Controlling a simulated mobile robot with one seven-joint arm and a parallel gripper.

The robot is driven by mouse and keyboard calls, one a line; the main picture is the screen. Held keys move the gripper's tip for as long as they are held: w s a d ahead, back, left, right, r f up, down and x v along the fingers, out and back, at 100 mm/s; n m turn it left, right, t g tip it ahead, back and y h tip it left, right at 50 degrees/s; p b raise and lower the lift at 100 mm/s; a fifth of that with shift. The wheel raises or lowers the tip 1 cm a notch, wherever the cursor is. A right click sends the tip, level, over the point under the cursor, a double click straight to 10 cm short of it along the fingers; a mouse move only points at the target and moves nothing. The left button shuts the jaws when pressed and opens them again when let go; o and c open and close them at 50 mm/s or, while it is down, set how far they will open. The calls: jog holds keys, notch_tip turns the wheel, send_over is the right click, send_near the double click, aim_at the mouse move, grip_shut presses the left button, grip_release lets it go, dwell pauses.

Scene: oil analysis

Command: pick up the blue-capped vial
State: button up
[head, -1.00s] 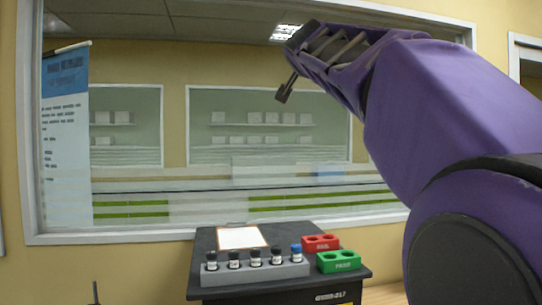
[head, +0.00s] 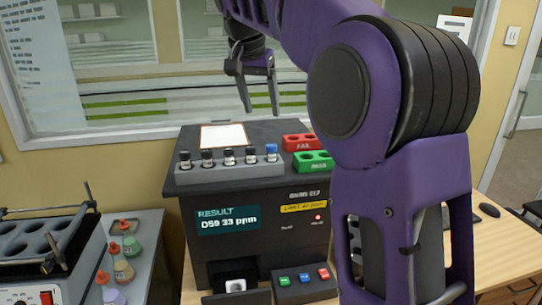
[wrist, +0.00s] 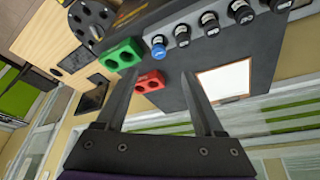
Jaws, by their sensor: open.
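The blue-capped vial (head: 271,153) stands upright at the right end of a grey rack (head: 230,172) on top of the dark analyzer. It also shows in the wrist view (wrist: 158,47). Several black-capped vials (head: 228,157) stand in the same rack to its left. My gripper (head: 262,108) is open and empty, above and behind the rack, apart from the vials.
A red FAIL block (head: 301,142) and a green PASS block (head: 313,161) sit right of the rack. A white sheet (head: 223,136) lies behind it. The analyzer screen (head: 229,220) reads "D59 33 ppm"; a drawer (head: 237,293) below is open. Flasks (head: 124,271) stand left.

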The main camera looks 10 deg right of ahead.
aim_at(271, 145)
jog(key=x, duration=1.4)
jog(key=shift+w+d, duration=0.15)
jog(key=shift+d, duration=0.05)
grip_shut()
